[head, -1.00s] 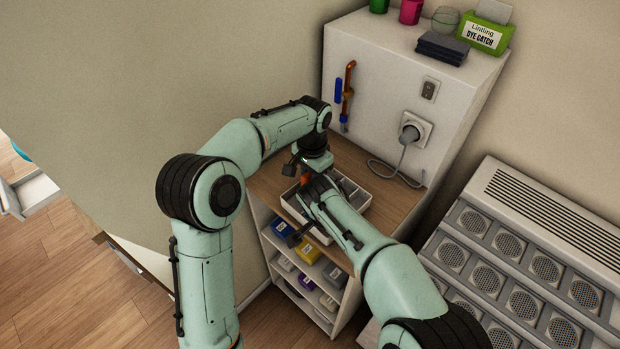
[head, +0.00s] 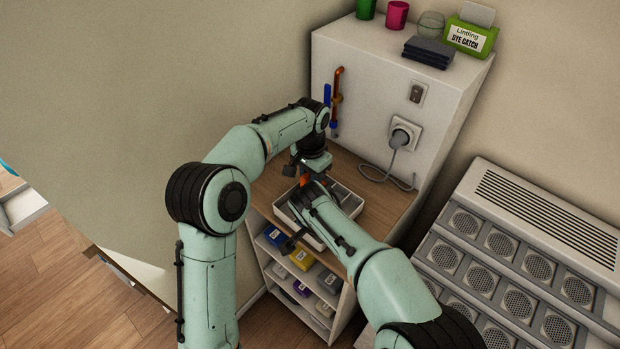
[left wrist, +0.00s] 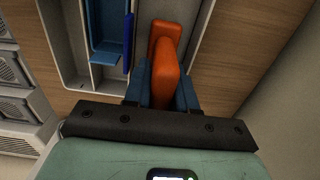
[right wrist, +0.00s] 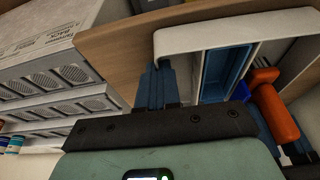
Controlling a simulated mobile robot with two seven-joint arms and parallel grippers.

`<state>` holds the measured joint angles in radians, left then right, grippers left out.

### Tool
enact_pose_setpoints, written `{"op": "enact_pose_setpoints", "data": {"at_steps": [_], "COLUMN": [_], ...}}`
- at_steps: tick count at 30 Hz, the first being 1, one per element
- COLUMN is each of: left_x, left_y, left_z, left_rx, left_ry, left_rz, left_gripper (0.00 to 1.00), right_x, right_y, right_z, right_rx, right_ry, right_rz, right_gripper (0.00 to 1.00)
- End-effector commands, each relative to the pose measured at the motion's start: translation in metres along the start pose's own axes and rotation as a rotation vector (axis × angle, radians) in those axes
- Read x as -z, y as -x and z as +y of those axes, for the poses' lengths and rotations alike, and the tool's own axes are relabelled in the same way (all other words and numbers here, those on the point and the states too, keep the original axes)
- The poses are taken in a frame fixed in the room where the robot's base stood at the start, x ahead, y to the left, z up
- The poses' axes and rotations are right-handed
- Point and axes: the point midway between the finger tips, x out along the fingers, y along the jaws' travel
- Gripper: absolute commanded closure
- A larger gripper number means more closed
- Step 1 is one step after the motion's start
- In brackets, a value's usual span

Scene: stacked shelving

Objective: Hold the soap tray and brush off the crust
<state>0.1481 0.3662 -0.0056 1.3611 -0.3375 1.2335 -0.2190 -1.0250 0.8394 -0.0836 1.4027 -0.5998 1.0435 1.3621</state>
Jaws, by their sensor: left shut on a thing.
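The soap tray (head: 287,220) is a pale, divided tray on the wooden surface, partly hidden by my right arm. In the left wrist view the tray (left wrist: 68,45) shows a blue insert and a thin dark blue strip along a divider. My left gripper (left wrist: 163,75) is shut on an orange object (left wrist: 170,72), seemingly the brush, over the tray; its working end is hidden. My right gripper (right wrist: 157,75) is at the tray's outer wall (right wrist: 240,27), its blue fingers close together. I cannot tell whether they clamp the wall. No crust is clearly visible.
A white cabinet (head: 370,100) with a socket and grey plug (head: 403,137) stands behind. Colored boxes fill shelves below, including a yellow one (head: 302,259). A grey speaker-like unit (head: 520,250) stands right. Bare wood (head: 383,200) lies right of the tray.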

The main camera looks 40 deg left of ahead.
Motion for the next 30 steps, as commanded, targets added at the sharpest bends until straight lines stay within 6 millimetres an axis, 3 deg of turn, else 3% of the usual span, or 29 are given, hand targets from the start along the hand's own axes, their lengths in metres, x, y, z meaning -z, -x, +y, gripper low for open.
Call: {"op": "enact_pose_setpoints", "data": {"at_steps": [30], "left_x": [-0.034], "left_y": [0.0], "left_z": [-0.001], "left_rx": [0.0], "left_ry": [0.001], "left_rz": [-0.003], "left_gripper": [0.99], "right_x": [0.0], "right_y": [0.0], "right_z": [0.0], "right_rx": [0.001], "right_ry": [0.0], "right_rz": [0.001], "right_gripper": [1.0]}}
